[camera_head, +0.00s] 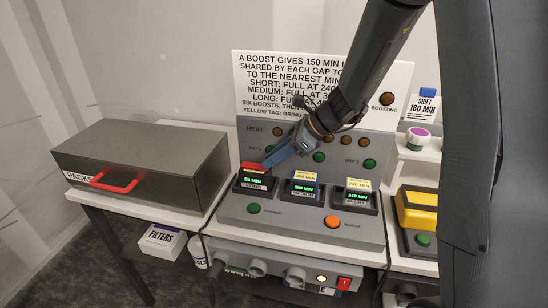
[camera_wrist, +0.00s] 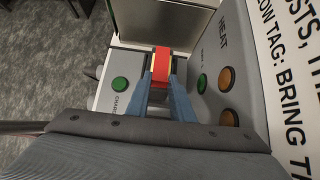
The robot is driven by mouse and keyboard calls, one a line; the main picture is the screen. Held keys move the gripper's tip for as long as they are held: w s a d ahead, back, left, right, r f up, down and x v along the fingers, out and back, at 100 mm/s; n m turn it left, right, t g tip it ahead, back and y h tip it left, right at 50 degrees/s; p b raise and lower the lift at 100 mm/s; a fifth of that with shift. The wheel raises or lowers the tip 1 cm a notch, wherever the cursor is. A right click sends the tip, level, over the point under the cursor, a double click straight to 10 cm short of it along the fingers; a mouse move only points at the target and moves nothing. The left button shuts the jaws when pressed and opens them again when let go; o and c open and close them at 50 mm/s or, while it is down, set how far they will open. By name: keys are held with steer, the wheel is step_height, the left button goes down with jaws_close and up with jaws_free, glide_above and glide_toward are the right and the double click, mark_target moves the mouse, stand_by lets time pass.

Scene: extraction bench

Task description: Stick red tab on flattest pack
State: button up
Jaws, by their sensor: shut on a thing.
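Three packs stand in a row of slots on the grey sloped console. The left pack (camera_head: 253,180) shows a green reading that looks like 58 MIN. The middle pack (camera_head: 304,189) reads about 350 MIN and the right pack (camera_head: 357,198) about 240 MIN; these digits are small. My gripper (camera_head: 269,163) is at the top of the left pack, its blue fingers shut on the red tab (camera_head: 254,167). The wrist view shows the red tab (camera_wrist: 161,66) between the fingertips, with yellow edges beside it. I cannot tell whether the tab touches the pack.
A sign board (camera_head: 300,75) and an upright panel with round buttons (camera_head: 370,163) rise behind the packs. A grey box with a red handle (camera_head: 115,181) stands left, and a yellow-topped device (camera_head: 417,207) stands right. Green (camera_head: 253,208) and orange (camera_head: 332,221) buttons sit in front.

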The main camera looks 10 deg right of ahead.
steer(key=shift+f, duration=0.5)
stand_by(0.9)
steer(key=o, duration=1.1)
steer(key=shift+c, duration=0.2)
steer(key=shift+r, duration=0.1)
steer(key=shift+b+v, duration=0.95)
steer(key=shift+v, duration=2.9)
